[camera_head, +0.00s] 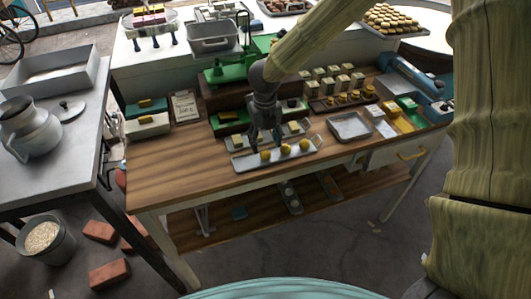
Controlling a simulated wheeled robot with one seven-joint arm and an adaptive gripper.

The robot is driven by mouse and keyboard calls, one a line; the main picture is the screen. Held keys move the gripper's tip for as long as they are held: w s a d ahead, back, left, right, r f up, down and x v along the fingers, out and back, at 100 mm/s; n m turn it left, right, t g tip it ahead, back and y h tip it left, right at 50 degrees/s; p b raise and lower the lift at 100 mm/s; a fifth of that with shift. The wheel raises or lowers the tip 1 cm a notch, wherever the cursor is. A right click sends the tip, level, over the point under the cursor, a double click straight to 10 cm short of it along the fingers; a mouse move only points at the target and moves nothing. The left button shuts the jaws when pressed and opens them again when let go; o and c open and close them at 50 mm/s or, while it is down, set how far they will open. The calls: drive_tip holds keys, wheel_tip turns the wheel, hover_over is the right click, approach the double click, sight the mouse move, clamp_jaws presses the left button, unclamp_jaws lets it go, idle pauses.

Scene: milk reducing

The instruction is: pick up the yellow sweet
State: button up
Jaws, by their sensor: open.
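Three round yellow sweets show in a row on a shallow light tray (241,165) near the front of the wooden table: a left one (265,155), a middle one (286,149) and a right one (304,144). My gripper (266,141) points down over the tray's back edge, just behind the left and middle sweets. Its dark fingers are apart, and nothing shows held between them. I cannot tell how high the fingertips are above the tray. Part of the area behind is hidden by my gripper.
A second tray with pale pieces (236,138) lies just behind. To the right are an empty metal tray (349,126) and a dark tray of orange-yellow sweets (343,98). A green scale (226,72) stands behind my gripper. The table's left part (165,170) is clear.

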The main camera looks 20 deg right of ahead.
sight(266, 151)
drive_tip(key=shift+s+f, duration=0.15)
drive_tip(key=shift+s, duration=0.05)
drive_tip(key=shift+f+p, duration=1.15)
drive_tip(key=shift+f, duration=1.2)
drive_tip(key=c, duration=1)
